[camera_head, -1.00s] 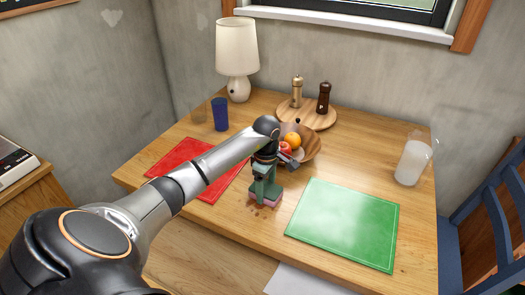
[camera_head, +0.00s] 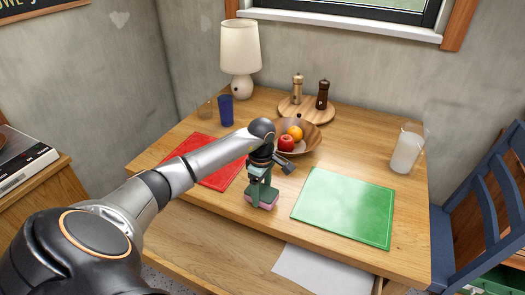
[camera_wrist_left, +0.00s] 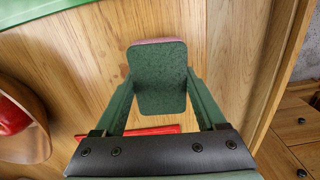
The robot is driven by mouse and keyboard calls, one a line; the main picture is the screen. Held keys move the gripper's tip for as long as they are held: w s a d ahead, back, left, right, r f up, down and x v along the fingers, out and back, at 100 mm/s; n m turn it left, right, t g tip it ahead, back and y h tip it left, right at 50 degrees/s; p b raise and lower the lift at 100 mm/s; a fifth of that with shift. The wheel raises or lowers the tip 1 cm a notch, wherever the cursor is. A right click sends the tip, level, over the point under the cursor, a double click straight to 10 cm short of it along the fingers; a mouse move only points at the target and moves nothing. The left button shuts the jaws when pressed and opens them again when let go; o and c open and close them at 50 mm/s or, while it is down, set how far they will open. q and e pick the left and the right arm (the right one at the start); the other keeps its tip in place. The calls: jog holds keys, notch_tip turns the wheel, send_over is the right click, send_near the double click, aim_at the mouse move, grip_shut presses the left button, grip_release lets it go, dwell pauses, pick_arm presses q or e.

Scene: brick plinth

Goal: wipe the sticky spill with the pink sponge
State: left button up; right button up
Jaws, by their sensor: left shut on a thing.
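My left gripper (camera_head: 262,191) points down and is shut on the pink sponge (camera_head: 267,206), near the table's front edge between the red and green mats. The sponge is at the tabletop; I cannot tell whether it presses on the wood. In the left wrist view the sponge (camera_wrist_left: 160,78) shows its dark green side between the two fingers, with a thin pink edge at its far end. I cannot make out the sticky spill in either current view; the sponge and gripper may hide it. My right gripper is not in view.
A red mat (camera_head: 214,178) lies left and a green mat (camera_head: 345,207) right. Behind stand a fruit bowl (camera_head: 312,137), a tray with two mills (camera_head: 315,114), a lamp (camera_head: 240,50) and a blue cup (camera_head: 226,110). A pitcher (camera_head: 406,152) stands at right.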

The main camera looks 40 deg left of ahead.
pick_arm(q)
jog(key=shift+w+a+r+p, duration=0.1)
jog(key=shift+w+r+p, duration=0.1)
jog(key=shift+r+p, duration=0.55)
jog(key=shift+r, duration=0.65)
jog(key=shift+r+p, duration=1.3)
jog(key=shift+r, duration=0.4)
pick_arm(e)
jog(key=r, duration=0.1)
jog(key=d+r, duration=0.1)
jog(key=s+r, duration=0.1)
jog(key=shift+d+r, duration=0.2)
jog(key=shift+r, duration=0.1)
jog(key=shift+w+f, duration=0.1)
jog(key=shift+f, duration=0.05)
